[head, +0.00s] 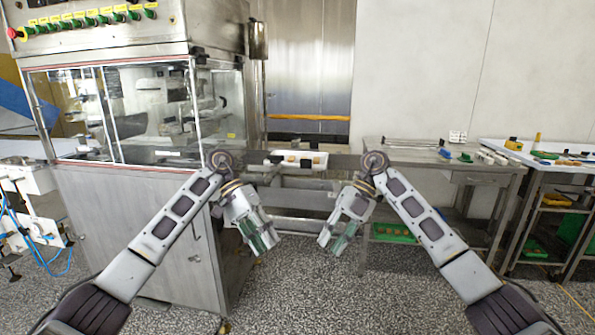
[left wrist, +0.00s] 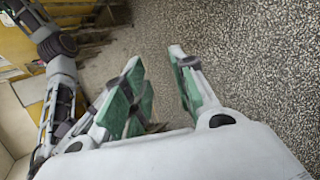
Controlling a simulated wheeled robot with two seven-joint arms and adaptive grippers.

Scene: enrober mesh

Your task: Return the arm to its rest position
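My left gripper (head: 262,240) hangs in front of the steel machine's right side, pointing down and holding nothing. In the left wrist view my left gripper (left wrist: 158,75) has its two green-padded fingers apart, with bare speckled floor between and beyond them. My right gripper (head: 335,246) hangs at about the same height, a little to the right, also pointing down over the floor. Its fingers look close together at this angle, and I cannot tell whether they are apart. I see nothing held in it. Both arms are bent, with the elbows spread outward.
The steel enrober machine (head: 140,200) with clear panels stands at left. A white tray (head: 298,158) sits on the conveyor behind my grippers. A steel table (head: 440,165) and a second table (head: 550,165) with small items stand at right. Speckled floor (head: 300,300) is free in front.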

